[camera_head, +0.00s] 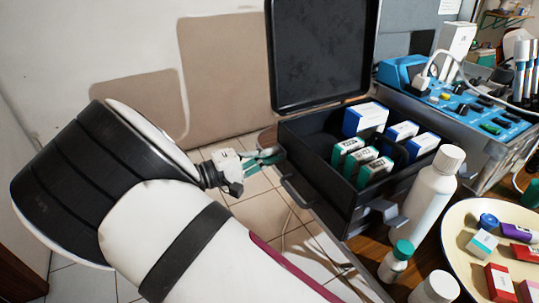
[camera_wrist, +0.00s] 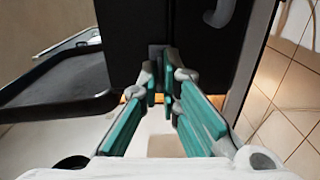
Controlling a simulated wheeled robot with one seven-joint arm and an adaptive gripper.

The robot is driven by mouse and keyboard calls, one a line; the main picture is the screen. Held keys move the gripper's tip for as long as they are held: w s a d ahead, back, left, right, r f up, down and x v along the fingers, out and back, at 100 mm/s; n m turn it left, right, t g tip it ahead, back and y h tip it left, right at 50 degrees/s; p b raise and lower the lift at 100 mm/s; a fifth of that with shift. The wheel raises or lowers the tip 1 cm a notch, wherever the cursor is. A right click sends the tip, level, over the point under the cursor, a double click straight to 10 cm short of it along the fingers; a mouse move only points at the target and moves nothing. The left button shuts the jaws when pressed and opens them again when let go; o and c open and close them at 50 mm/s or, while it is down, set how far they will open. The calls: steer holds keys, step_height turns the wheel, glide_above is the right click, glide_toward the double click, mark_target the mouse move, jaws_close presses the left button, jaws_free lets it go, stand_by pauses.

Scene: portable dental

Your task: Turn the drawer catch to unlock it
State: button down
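A black case (camera_head: 345,205) with a raised lid (camera_head: 322,50) stands on the table and holds several small boxes. My gripper (camera_head: 270,157), with green finger pads, is at the case's left side near its back corner. In the wrist view my gripper (camera_wrist: 160,82) points at the dark case wall (camera_wrist: 190,25). A small dark grey tab (camera_wrist: 156,51), which may be the catch, shows at the fingertips. The fingertips are close together with a narrow gap. Whether they touch or hold the tab is hidden. The catch is not clearly visible in the head view.
A white bottle (camera_head: 430,195) and a smaller green-capped bottle (camera_head: 397,260) stand right of the case. A round tray (camera_head: 458,225) with boxes is at the right. A blue-topped unit (camera_head: 470,110) stands behind. Tiled floor (camera_head: 255,205) lies open on the left.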

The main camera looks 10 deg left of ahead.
steer(key=shift+f, duration=0.1)
steer(key=c, duration=1.8)
jaws_free()
steer(key=v, duration=1.2)
steer(key=shift+s, duration=0.1)
